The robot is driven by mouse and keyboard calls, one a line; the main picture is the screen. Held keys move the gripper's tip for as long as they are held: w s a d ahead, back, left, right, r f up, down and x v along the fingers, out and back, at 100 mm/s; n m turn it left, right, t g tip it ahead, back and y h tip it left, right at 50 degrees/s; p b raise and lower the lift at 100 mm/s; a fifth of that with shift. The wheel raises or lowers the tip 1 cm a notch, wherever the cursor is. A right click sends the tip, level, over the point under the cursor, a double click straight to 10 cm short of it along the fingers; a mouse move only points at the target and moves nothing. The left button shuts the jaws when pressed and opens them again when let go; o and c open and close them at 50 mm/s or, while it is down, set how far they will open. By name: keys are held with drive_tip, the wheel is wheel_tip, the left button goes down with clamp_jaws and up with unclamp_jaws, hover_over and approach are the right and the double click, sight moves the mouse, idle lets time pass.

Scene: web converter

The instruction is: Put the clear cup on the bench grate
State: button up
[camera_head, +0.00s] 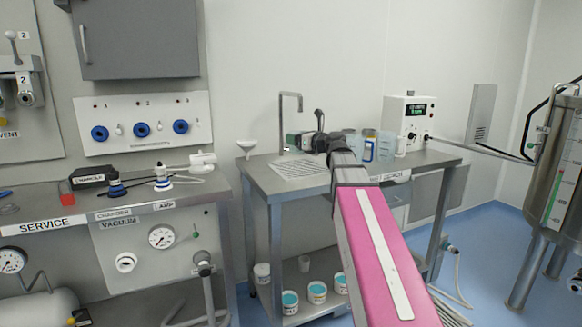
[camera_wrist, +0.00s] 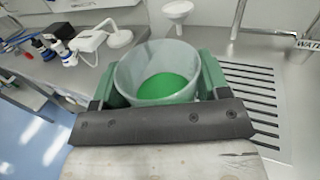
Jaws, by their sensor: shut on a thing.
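The clear cup (camera_wrist: 155,62) is between the green fingers of my gripper (camera_wrist: 160,84) in the wrist view. It appears upright, its round mouth faces the camera, and green shows inside at the bottom. My gripper is shut on it. The bench grate (camera_wrist: 250,100) is a slotted patch to the right of the cup in the wrist view. In the head view the grate (camera_head: 300,170) lies on the left part of the steel bench, just below and left of my gripper (camera_head: 297,141). The cup is hard to make out there.
A tap (camera_head: 291,115) stands behind the grate, and a white funnel (camera_head: 246,146) is at the bench's left end. Clear jugs (camera_head: 386,147) and a white control box (camera_head: 408,118) stand to the right. A service bench (camera_head: 130,200) is at left, across a gap.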

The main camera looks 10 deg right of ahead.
drive_tip(key=shift+w+d+f, duration=0.75)
drive_tip(key=shift+w+f, duration=1.1)
drive_tip(key=shift+w+d+f, duration=0.75)
drive_tip(key=shift+w+f, duration=1.05)
drive_tip(key=shift+w, duration=0.05)
drive_tip(key=shift+w+d+f, duration=0.75)
drive_tip(key=shift+w+f, duration=1.1)
drive_tip(key=shift+f, duration=0.1)
drive_tip(key=o, duration=1)
drive_tip(key=shift+o, duration=0.2)
drive_tip(key=v, duration=1.2)
